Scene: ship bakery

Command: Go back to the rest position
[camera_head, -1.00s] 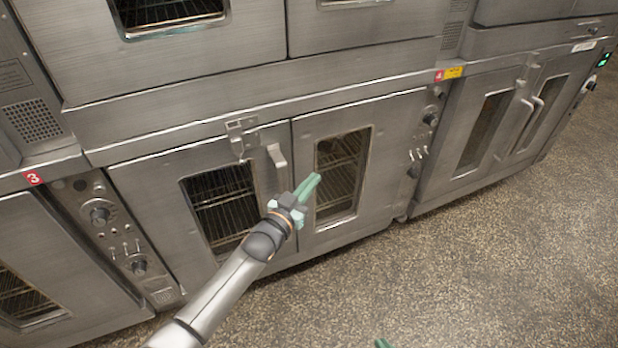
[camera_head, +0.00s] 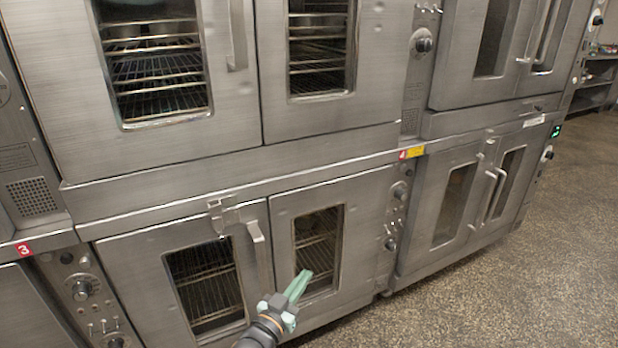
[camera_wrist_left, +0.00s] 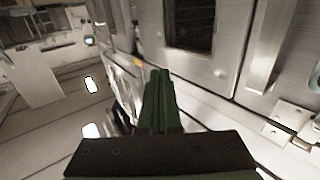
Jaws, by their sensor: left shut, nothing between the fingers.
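My left gripper (camera_head: 297,287) has green fingers and shows at the bottom middle of the head view. It is in front of the lower oven (camera_head: 375,218), whose doors are closed. The fingers are together with nothing between them. In the left wrist view my left gripper (camera_wrist_left: 160,80) also shows its green fingers pressed together, pointing away from the camera. The fingers overlap the right door's window in the head view; I cannot tell the exact gap to the door. My right gripper is not in view.
The lower oven's door handle (camera_head: 258,245) stands out left of the gripper. An upper oven (camera_head: 200,160) sits above. Another oven stack (camera_head: 420,240) stands to the right. Speckled floor (camera_head: 540,260) is open at the right. A shelf (camera_head: 597,90) stands at the far right.

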